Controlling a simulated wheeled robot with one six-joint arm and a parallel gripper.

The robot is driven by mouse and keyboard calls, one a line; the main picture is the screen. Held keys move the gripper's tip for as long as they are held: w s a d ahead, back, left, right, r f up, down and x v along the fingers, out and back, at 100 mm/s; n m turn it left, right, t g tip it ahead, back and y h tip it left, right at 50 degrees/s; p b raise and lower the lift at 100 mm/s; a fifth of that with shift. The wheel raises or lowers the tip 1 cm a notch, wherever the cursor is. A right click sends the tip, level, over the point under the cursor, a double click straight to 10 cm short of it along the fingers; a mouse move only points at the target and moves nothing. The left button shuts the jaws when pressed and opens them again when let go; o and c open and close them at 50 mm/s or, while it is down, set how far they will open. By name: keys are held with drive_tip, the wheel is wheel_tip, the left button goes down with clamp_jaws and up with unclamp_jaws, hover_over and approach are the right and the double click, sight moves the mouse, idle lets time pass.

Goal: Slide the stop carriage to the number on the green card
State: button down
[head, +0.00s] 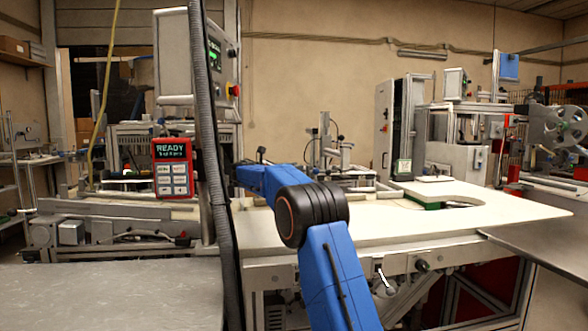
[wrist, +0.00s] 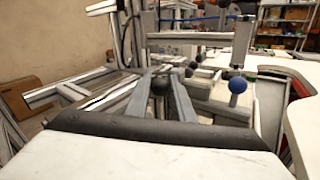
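I cannot pick out the stop carriage with certainty. In the wrist view, a blue ball knob (wrist: 237,86) stands on a short stem among grey rails, right of centre. A dark round knob (wrist: 160,84) shows between two grey bars near the middle. These bars may be the fingers of my gripper (wrist: 161,76), but opening and contact are unclear. In the head view the gripper is not clearly visible.
A red-framed panel reading READY (head: 172,166) stands at left in the head view. A pale worktop (head: 470,215) with a curved cut-out spreads to the right. A grey metal table (head: 110,295) lies front left. Machine frames crowd the back.

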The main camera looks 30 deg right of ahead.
drive_tip(key=d, duration=0.1)
drive_tip(key=s+d, duration=0.1)
drive_tip(key=d, duration=0.3)
drive_tip(key=shift+s+d, duration=0.2)
drive_tip(key=shift+s, duration=0.1)
drive_tip(key=c, duration=1.5)
unclamp_jaws()
drive_tip(key=shift+c, duration=0.2)
drive_tip(key=shift+a, duration=0.1)
drive_tip(key=v, duration=1.1)
drive_tip(key=shift+a, duration=0.35)
drive_tip(key=shift+s, duration=0.1)
drive_tip(key=shift+s, duration=0.15)
